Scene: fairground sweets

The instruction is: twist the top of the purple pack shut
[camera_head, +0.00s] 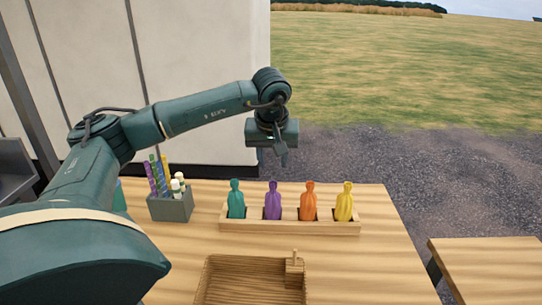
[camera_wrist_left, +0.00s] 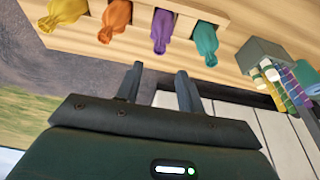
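The purple pack (camera_head: 272,203) stands upright in a wooden rack (camera_head: 290,228) on the table, between a teal pack (camera_head: 236,204) and an orange pack (camera_head: 308,206). Its upper part narrows to a neck with a flared top. My left gripper (camera_head: 284,160) hangs in the air above and behind the rack. In the left wrist view its two fingers (camera_wrist_left: 159,72) are apart with nothing between them. The purple pack (camera_wrist_left: 160,28) shows beyond the fingertips there, clear of them. My right gripper is in neither view.
A yellow pack (camera_head: 344,204) stands at the rack's right end. A grey holder (camera_head: 172,209) with coloured tubes and small white-topped items stands left of the rack. A wooden tray (camera_head: 236,290) lies in front. The table right of it is clear. Another table (camera_head: 490,265) stands at right.

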